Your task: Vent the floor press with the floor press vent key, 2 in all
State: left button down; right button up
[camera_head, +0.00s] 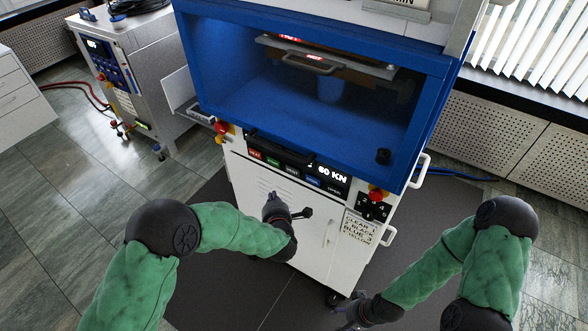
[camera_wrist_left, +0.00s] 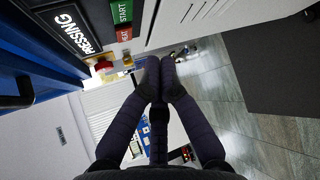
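The floor press (camera_head: 330,95) has a blue open-fronted chamber above a white cabinet. Its front panel carries a row of keys: a red one (camera_head: 255,154), a green one (camera_head: 272,161), a grey one (camera_head: 292,171) and a blue one (camera_head: 312,181). The grey key's label is too small to read surely.
Red knobs (camera_head: 221,127) and (camera_head: 376,194) stick out at the sides. A second grey machine (camera_head: 125,75) stands at the back left. The dark floor mat is clear.

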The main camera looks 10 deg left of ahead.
pick_arm(q)
send_near(289, 172)
jog(key=w+a+f, duration=0.2)
jog(key=a+f, duration=0.1)
jog(key=shift+w+d+r+b, duration=0.1)
jog(key=shift+w+d+b, duration=0.05)
jog(key=shift+w+b, duration=0.35)
jog(key=shift+w+d+r+b, duration=0.15)
jog(key=shift+w+b, duration=0.15)
jog(key=shift+w, duration=0.3)
dwell(0.9)
jog(key=shift+w+d+b, duration=0.1)
jog(key=shift+w+b, duration=0.2)
jog(key=shift+w, duration=0.1)
jog(key=shift+w+d, duration=0.1)
jog(key=shift+w, duration=0.25)
dwell(0.7)
jog(key=shift+s, duration=0.1)
jog(key=shift+s+a, duration=0.3)
jog(key=shift+s, duration=0.35)
